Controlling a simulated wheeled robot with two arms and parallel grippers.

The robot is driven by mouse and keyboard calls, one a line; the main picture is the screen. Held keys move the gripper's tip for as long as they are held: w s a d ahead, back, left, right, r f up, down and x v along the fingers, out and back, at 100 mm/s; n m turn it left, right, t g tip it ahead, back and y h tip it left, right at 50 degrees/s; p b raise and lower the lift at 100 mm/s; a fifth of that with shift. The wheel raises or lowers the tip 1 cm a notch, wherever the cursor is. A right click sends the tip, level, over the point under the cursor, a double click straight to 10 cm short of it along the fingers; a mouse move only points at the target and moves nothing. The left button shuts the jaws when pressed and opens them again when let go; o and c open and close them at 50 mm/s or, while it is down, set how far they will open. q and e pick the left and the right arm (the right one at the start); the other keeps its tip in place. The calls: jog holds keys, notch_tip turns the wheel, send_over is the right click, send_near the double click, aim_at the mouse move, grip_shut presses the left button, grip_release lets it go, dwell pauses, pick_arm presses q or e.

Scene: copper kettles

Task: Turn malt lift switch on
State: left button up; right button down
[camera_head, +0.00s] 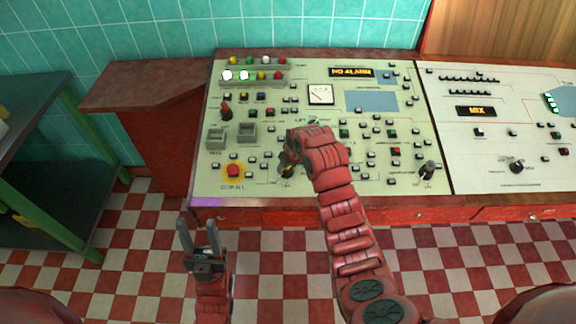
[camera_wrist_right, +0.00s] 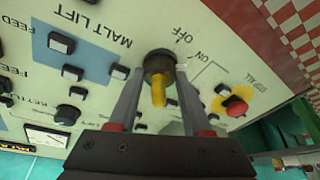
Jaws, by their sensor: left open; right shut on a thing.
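The malt lift switch (camera_wrist_right: 158,90) is a dark round knob with a yellow grip. It sits on the cream panel beside the upside-down "MALT LIFT", "OFF" and "ON" lettering in the right wrist view. My right gripper (camera_wrist_right: 159,76) has one finger on each side of the knob and is shut on it. In the head view my right gripper (camera_head: 287,164) reaches down to the panel's lower middle and mostly hides the switch. I cannot tell which label the switch points to. My left gripper (camera_head: 199,240) is open and empty in front of the console, above the floor.
A red stop button (camera_head: 233,171) on a yellow ring lies left of the switch. Another lever switch (camera_head: 427,170) is to the right. Many small buttons and a dial gauge (camera_head: 320,95) cover the panel. A green-framed table (camera_head: 40,130) stands at left.

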jog(key=shift+w, duration=0.1)
jog(key=shift+c, duration=1.7)
grip_release()
jog(key=shift+r, duration=0.1)
jog(key=b+v, duration=0.1)
jog(key=v, duration=0.3)
jog(key=shift+d+r+b, duration=0.15)
jog(key=shift+r+b, duration=0.05)
jog(key=shift+b, duration=0.2)
jog(key=p+v, duration=0.6)
jog(key=v, duration=0.7)
jog(key=shift+s+f, duration=0.15)
jog(key=shift+s, duration=0.1)
